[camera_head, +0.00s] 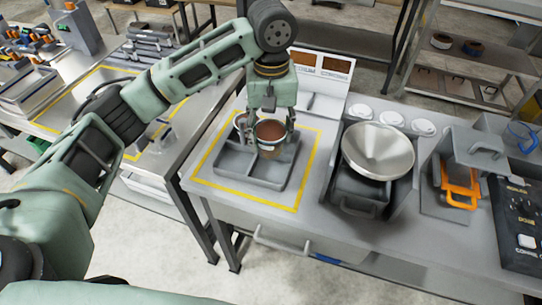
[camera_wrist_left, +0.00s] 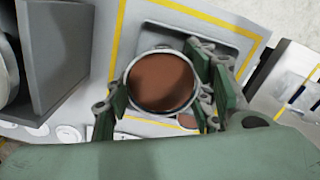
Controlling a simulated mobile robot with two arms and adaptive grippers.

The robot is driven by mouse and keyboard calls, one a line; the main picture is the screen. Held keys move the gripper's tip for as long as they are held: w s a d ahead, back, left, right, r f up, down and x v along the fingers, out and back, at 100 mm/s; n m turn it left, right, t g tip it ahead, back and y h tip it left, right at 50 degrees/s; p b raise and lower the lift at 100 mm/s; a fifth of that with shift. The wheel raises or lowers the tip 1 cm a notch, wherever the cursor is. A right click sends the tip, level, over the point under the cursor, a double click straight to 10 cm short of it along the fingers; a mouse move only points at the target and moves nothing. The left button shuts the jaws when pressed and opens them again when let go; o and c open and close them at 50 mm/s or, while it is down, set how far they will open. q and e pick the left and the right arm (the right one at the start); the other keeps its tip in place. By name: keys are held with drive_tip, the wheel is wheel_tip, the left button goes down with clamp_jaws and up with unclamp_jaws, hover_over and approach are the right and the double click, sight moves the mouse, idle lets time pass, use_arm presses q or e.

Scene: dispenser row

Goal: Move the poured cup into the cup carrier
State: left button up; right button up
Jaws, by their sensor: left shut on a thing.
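The poured cup (camera_head: 271,131) is round with a brown filling and stands upright between the fingers of my left gripper (camera_head: 269,140). In the left wrist view the cup (camera_wrist_left: 162,82) is seen from above, with the left gripper's fingers (camera_wrist_left: 163,92) on both sides of it. The gripper is shut on it. The cup carrier (camera_head: 233,179) is a grey tray with compartments. The cup is at the carrier's back right part; I cannot tell whether its base touches the carrier floor. A pale rim, perhaps another cup (camera_head: 240,121), shows partly behind the gripper. My right gripper is out of view.
A yellow outline (camera_head: 246,201) surrounds the carrier on the grey table. A metal funnel bowl (camera_head: 377,153) stands to the right, then an orange-handled device (camera_head: 460,186) and a dark control panel (camera_head: 524,220). A white board (camera_head: 322,78) stands behind the carrier.

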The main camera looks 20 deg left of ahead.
sight(271, 148)
use_arm(q)
wheel_tip(271, 148, down, 5)
drive_tip(key=shift+w+r+p, duration=0.1)
drive_tip(key=shift+w+p, duration=0.05)
drive_tip(key=shift+p, duration=0.15)
drive_tip(key=shift+f, duration=0.55)
wheel_tip(271, 148, down, 3)
drive_tip(key=shift+f+p, duration=0.1)
drive_tip(key=shift+p, duration=0.25)
drive_tip(key=shift+f, duration=0.1)
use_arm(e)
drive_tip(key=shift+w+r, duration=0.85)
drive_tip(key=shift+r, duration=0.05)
use_arm(q)
drive_tip(key=o, duration=1.3)
drive_tip(key=shift+f, duration=0.1)
drive_tip(key=shift+o, duration=0.2)
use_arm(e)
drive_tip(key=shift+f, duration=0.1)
